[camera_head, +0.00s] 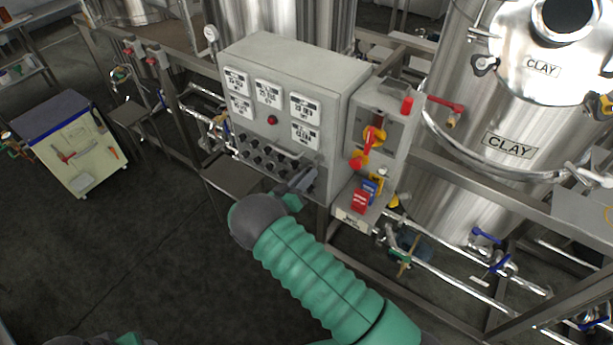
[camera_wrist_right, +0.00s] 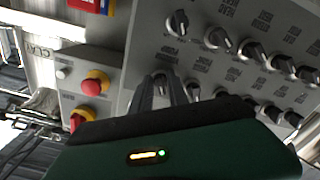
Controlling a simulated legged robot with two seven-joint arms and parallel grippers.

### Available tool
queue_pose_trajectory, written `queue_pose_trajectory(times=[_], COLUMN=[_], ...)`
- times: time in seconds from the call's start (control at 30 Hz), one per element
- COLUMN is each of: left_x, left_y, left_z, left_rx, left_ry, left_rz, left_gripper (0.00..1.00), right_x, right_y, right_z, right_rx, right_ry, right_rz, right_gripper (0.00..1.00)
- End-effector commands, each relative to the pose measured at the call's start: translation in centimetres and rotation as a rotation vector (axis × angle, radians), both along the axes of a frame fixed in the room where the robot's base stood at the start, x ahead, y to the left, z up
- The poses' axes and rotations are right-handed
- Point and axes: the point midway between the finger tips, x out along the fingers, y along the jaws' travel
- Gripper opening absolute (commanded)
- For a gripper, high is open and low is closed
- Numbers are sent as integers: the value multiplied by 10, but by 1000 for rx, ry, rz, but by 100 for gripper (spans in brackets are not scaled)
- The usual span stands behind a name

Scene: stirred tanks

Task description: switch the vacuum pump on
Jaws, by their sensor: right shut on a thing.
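The grey control panel (camera_head: 240,130) carries rows of black-and-silver rotary knobs (camera_head: 262,150) on its lower front. My right gripper (camera_head: 306,178) reaches the lower right of these knobs. In the right wrist view my right gripper (camera_wrist_right: 165,88) is shut on a knob (camera_wrist_right: 160,76), with its dark fingers around it. The fingers hide most of that knob, and its small upside-down label is too blurred to read surely. Several other silver knobs (camera_wrist_right: 218,38) stand beside and above it.
Right of the panel, a side box (camera_head: 392,100) carries red and yellow switches. A red-and-yellow button (camera_wrist_right: 95,84) sits close to my right gripper. Steel tanks (camera_head: 470,130) and pipes stand at the right. A cart (camera_head: 72,140) stands on open floor at the left.

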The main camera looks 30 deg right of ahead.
Motion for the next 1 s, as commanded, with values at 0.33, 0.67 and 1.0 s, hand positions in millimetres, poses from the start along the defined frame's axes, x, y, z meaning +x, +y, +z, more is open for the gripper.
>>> queue_pose_trajectory(times=[0.33,0.67,1.0], left_x=[0,0,0], left_y=[0,0,0], left_z=[-16,-42,-70], left_rx=[0,0,0], left_ry=[0,0,0], left_rz=[0,0,0], left_gripper=[58,58,58], right_x=[3,3,2], right_y=[5,6,5], right_z=[-2,-3,-3], right_rx=[56,170,291], right_ry=[-136,-408,-696], right_rz=[10,8,6], right_gripper=[0,0,0])
